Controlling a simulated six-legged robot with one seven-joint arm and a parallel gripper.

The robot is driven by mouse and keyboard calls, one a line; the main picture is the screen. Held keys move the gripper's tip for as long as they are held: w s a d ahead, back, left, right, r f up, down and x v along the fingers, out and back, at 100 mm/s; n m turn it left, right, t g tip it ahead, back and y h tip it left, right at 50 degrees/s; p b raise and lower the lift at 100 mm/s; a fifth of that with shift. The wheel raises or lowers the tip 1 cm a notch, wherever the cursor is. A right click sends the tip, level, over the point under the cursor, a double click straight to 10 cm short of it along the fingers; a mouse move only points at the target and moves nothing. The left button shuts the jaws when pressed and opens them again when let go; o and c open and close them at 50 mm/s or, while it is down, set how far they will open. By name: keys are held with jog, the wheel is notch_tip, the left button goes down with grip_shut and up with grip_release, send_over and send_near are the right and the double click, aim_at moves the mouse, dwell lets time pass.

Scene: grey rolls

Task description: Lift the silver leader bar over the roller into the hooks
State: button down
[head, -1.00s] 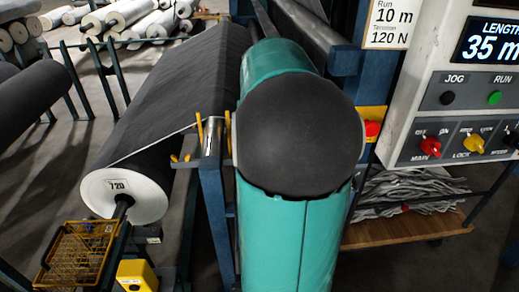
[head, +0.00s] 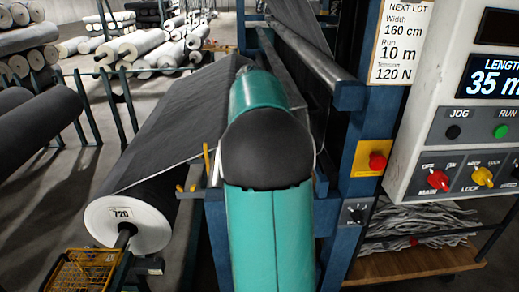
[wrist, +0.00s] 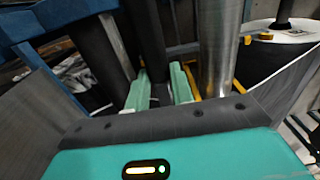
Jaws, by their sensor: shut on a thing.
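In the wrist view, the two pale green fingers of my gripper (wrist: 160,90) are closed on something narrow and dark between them. I take it for the leader bar, but its silver surface is not clear there. A bright metal roller (wrist: 218,45) stands just right of the fingers, with yellow hooks (wrist: 262,37) beyond it. In the head view my teal arm hides the gripper and the bar. Dark cloth (head: 180,110) runs from the roll marked 720 (head: 122,222) up toward the arm's far end. Yellow hooks (head: 207,160) show left of my arm.
A long steel roller (head: 315,55) on a blue frame (head: 365,130) lies right of my arm. A control box (head: 465,130) and a red button (head: 377,161) are close on the right. A yellow wire basket (head: 80,270) is at lower left. Several rolls lie behind.

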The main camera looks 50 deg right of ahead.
jog(key=w+a, duration=1.5)
jog(key=w, duration=0.2)
jog(key=shift+w+f, duration=0.15)
jog(key=shift+f, duration=8.15)
jog(key=c, duration=1.1)
grip_release()
jog(key=shift+a, duration=0.1)
notch_tip(320, 180, up, 14)
jog(key=shift+f, duration=0.1)
